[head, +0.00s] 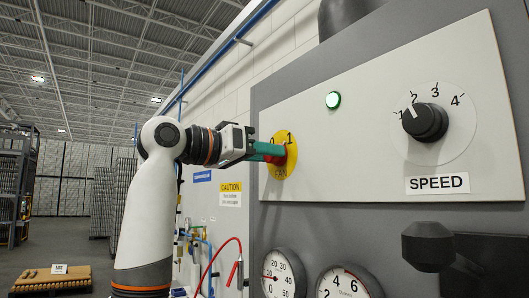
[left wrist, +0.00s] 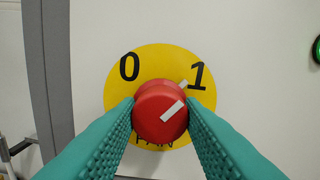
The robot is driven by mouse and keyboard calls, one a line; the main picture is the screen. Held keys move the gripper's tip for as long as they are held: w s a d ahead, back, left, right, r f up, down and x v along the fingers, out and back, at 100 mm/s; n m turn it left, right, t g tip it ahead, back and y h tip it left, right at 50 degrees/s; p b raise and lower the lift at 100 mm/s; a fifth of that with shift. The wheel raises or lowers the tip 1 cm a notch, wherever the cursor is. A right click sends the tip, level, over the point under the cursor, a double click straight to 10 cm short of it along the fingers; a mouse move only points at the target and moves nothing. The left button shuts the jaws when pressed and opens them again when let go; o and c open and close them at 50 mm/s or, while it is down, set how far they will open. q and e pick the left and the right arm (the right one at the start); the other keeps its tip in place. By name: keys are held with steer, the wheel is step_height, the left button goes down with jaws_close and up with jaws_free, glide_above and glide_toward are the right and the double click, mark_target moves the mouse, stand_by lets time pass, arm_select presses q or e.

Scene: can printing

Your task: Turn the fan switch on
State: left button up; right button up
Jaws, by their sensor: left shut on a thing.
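The fan switch is a red knob (left wrist: 158,112) on a yellow disc (left wrist: 152,58) marked 0, 1 and FAN. In the left wrist view its white mark slants up and right, toward the 1. In the head view the yellow disc (head: 280,172) sits at the left of the white panel. My left gripper (head: 279,152) reaches it from the left, and its green fingers are closed on the knob's two sides. The fingers cover part of the knob in the head view. My right gripper is not in view.
A lit green lamp (head: 333,99) and a black SPEED dial (head: 425,122) are right of the switch on the panel (head: 375,150). Gauges (head: 284,275) and a black knob-shaped part (head: 427,245) are below. A red hose (head: 222,250) hangs at the wall.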

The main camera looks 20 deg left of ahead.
arm_select(q)
steer(key=shift+f+m, duration=0.1)
steer(key=shift+m, duration=0.6)
steer(key=o, duration=1)
steer(key=b+v, duration=0.5)
steer(key=v, duration=0.7)
